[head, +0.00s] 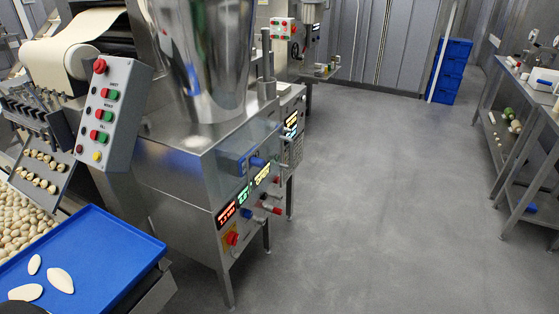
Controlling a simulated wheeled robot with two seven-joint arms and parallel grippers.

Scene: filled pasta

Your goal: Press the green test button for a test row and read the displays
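A steel machine (180,165) with a shiny hopper (205,60) stands left of centre. Its side panel carries lit displays: a red one (226,214), a green one (243,195) and a yellow one (262,176). Their digits are too small to read surely. Further lit displays (291,125) show behind them. A grey control box (118,115) at the left has green buttons (113,95) beside red ones in labelled rows, a red mushroom button (100,66) on top and a yellow button low down. I cannot tell which green button is the test one. Neither gripper shows.
A blue tray (110,255) with several pale pieces is at the lower left, beside many filled pasta pieces (25,215). Blue crates (450,72) are stacked at the back. A steel table (520,125) stands at the right. The grey floor (380,190) between is clear.

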